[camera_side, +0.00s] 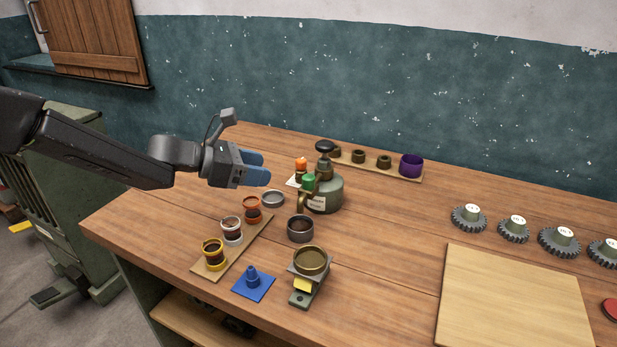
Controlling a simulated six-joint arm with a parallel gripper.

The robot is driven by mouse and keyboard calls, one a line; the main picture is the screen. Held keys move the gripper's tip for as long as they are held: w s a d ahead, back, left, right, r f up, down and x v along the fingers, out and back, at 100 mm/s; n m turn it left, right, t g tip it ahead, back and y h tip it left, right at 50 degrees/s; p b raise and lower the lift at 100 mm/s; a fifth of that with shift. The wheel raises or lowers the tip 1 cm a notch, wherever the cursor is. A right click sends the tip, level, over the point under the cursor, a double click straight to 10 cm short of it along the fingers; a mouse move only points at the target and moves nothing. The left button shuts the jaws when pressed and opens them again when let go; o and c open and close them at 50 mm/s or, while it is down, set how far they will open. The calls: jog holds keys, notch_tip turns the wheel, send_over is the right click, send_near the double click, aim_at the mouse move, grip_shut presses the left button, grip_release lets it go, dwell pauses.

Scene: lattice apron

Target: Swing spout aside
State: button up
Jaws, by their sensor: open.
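A grey-green dispenser (326,192) with a black knob on top stands upright toward the back of the table. Its brass spout (303,199) points down at the front left of the body, with a green piece (308,182) by it. My gripper (262,168) is open and empty, with blue fingertips, above the table to the left of the dispenser. It looks apart from the spout, though the depth between them is hard to judge.
An orange-topped item (301,166) stands close behind the spout. A dark cup (300,228), a shallow grey dish (272,199) and a wooden strip (206,270) with several small jars lie in front. A brass cup on a stand (311,261) is nearer. A wooden board (512,300) lies right.

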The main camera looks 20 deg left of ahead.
aim_at(305, 177)
jog(key=x, duration=1.2)
jog(key=shift+r, duration=0.1)
jog(key=shift+c, duration=0.3)
grip_shut()
